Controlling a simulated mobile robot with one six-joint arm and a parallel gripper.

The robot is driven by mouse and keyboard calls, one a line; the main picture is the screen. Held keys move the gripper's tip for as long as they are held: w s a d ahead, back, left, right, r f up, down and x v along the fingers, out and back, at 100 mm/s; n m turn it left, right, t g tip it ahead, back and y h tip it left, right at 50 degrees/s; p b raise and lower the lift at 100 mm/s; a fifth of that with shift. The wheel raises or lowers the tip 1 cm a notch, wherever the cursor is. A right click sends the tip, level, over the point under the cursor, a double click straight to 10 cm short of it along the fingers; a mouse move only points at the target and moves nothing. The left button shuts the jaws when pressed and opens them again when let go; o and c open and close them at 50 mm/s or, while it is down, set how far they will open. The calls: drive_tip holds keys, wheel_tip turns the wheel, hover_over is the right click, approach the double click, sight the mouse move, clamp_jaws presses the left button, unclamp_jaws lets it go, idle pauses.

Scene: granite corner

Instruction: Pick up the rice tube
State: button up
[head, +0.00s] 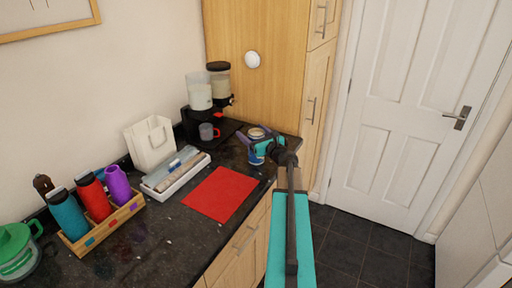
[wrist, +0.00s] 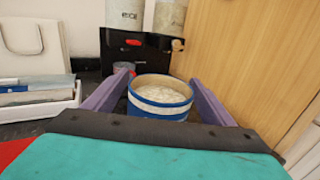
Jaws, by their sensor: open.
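A black dispenser (head: 190,124) at the back of the counter holds two clear tubes of pale contents. The left tube (head: 199,92) has no visible lid, and the right tube (head: 220,82) has a black lid. The left tube (wrist: 125,14) carries a dark label in the wrist view, too blurred to read surely; I cannot tell which is the rice tube. My gripper (head: 259,145) is open, its purple fingers (wrist: 160,82) on either side of a round blue-and-white tub (wrist: 160,100) with pale grainy contents. The dispenser stands beyond the tub.
A grey cup (head: 206,131) stands by the dispenser. A white tray (head: 176,176), a white bag (head: 150,142), a red mat (head: 222,194) and a wooden bottle crate (head: 104,222) lie to the left. A wooden cabinet (head: 265,75) stands behind.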

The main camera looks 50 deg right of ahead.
drive_tip(key=shift+w, duration=0.15)
idle(0.4)
drive_tip(key=c, duration=1.9)
